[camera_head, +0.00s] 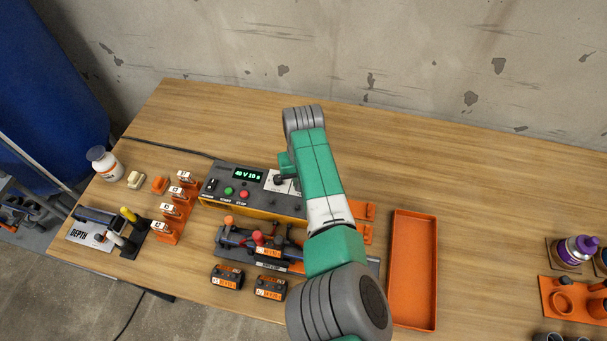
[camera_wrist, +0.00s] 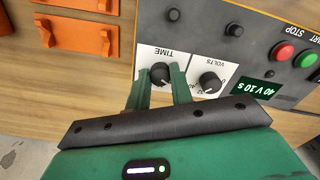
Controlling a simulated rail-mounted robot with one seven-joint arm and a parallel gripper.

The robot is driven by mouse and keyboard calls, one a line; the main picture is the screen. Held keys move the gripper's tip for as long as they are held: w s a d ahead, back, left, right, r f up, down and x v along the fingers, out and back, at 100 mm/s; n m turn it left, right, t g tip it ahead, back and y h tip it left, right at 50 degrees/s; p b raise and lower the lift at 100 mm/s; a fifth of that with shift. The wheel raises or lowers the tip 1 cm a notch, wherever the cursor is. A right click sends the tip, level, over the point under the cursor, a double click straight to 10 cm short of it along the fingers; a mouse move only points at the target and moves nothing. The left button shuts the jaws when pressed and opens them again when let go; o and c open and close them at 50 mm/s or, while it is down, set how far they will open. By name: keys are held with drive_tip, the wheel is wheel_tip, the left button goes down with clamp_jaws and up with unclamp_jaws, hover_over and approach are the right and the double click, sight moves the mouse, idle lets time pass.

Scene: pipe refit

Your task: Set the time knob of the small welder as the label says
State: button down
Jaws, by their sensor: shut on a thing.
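The small welder (camera_head: 215,189) is a dark grey box with a yellow lower edge at the middle of the bench. Its green display (camera_head: 248,175) seems to read 40 V 10 s; it shows upside down in the wrist view (camera_wrist: 256,87). The black time knob (camera_wrist: 160,73) sits on a white plate marked TIME. My gripper (camera_wrist: 161,84) is shut on this knob, one finger on each side. The volts knob (camera_wrist: 210,82) is beside it, free. In the head view my arm hides the time knob. The orange fitting labels (camera_head: 268,252) are too small to read surely.
A clamp rig (camera_head: 232,238) with red and orange knobs stands in front of the welder, near my arm. Two black fittings (camera_head: 227,277) lie at the front edge. An orange tray (camera_head: 413,270) is empty at the right.

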drive_tip(key=shift+m+p, duration=0.4)
drive_tip(key=shift+m, duration=0.7)
drive_tip(key=c, duration=1.2)
unclamp_jaws()
drive_tip(key=shift+c, duration=0.2)
wheel_tip(320, 180, up, 8)
drive_tip(key=p, duration=0.3)
